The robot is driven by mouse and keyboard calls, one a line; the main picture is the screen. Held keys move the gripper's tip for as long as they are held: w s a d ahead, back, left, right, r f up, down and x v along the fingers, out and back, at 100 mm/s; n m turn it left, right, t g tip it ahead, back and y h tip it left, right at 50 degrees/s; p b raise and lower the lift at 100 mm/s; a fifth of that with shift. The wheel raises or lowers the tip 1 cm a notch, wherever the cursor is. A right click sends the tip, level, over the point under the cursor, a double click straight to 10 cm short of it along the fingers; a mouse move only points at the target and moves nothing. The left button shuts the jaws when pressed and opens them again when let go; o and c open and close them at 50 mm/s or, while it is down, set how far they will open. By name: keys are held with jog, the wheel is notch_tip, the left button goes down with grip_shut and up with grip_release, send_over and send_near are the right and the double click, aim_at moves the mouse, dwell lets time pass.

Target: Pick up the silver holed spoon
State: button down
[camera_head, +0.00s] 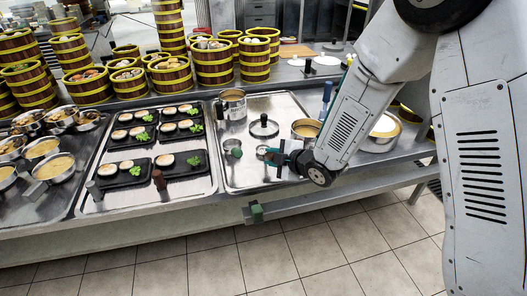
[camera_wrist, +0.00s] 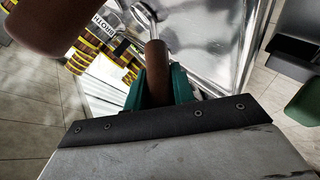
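A silver spoon (camera_wrist: 144,14) with a brown handle (camera_wrist: 155,62) shows in the wrist view, its round silver end away from me. I cannot tell whether that end has holes. My gripper (camera_wrist: 158,82) has green fingers close against both sides of the brown handle, and it looks shut on it. In the head view my gripper (camera_head: 279,154) is at the right tray's front right, with a small silver round end (camera_head: 262,151) sticking out to its left. The handle is mostly hidden there.
A large brown rounded thing (camera_wrist: 48,22) is close to the wrist camera. The right tray (camera_head: 237,183) holds a metal pot (camera_head: 232,106) and a dark lid (camera_head: 263,127). Steamer towers (camera_head: 213,65) stand behind. A brown upright handle (camera_head: 158,179) is on the middle tray (camera_head: 125,205).

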jog(key=shift+r, duration=0.15)
notch_tip(320, 180, up, 10)
jog(key=shift+f, duration=0.1)
jog(key=c, duration=1.7)
grip_release()
grip_shut()
